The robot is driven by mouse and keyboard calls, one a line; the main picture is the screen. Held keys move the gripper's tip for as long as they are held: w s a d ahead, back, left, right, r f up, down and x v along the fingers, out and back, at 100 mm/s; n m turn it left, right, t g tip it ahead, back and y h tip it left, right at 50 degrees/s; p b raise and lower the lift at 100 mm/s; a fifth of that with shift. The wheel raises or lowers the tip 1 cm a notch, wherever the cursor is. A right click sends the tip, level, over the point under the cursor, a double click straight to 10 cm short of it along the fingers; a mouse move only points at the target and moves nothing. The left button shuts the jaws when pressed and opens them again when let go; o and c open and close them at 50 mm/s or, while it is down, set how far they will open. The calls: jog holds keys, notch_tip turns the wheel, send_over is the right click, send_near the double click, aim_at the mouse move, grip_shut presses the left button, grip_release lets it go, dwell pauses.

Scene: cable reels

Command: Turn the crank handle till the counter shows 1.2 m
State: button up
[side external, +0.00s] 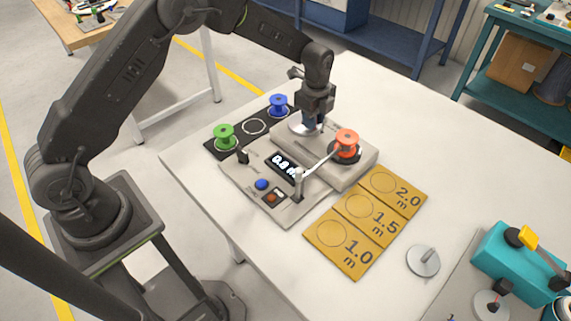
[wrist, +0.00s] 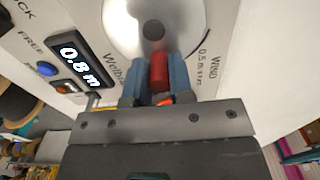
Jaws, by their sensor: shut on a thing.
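My gripper (side external: 309,121) is at the crank of the grey winding machine (side external: 330,178). In the wrist view its two blue fingers (wrist: 159,82) are closed on the red crank handle (wrist: 159,66), which stands at the edge of the pale round crank disc (wrist: 126,22). In the side view the disc (side external: 299,129) shows partly; the handle is hidden by the gripper. The counter (side external: 284,164) reads 0.8 m, and it reads the same in the wrist view (wrist: 79,67). An orange-red reel (side external: 347,137) sits on the machine, right of the crank.
Green (side external: 224,132) and blue (side external: 279,102) reels stand on a black rack (side external: 212,149) behind the machine, with an empty ring between them. Yellow pads (side external: 361,218) marked 1.0, 1.5 and 2.0 m lie in front. A grey disc (side external: 423,262) and a teal device (side external: 510,262) are at right.

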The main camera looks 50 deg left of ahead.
aim_at(297, 117)
jog(key=shift+s+a, duration=0.25)
jog(key=shift+s, duration=0.5)
jog(key=shift+s+a, duration=0.75)
jog(key=shift+a, duration=0.65)
jog(key=shift+w+a, duration=0.25)
jog(key=shift+a, duration=0.45)
jog(key=shift+w+a, duration=0.45)
jog(key=shift+w, duration=0.05)
jog(key=shift+w+a, duration=0.2)
jog(key=shift+w, duration=0.55)
jog(key=shift+w+d, duration=0.25)
jog(key=shift+w, duration=0.6)
jog(key=shift+w+d, duration=0.5)
jog(key=shift+d, duration=0.05)
jog(key=shift+w+d, duration=0.15)
jog(key=shift+d, duration=0.6)
jog(key=shift+s+d, duration=0.2)
jog(key=shift+d, duration=0.5)
jog(key=shift+s+d, duration=0.35)
jog(key=shift+d, duration=0.05)
jog(key=o, duration=0.7)
jog(key=shift+o, duration=0.2)
notch_tip(297, 117, up, 7)
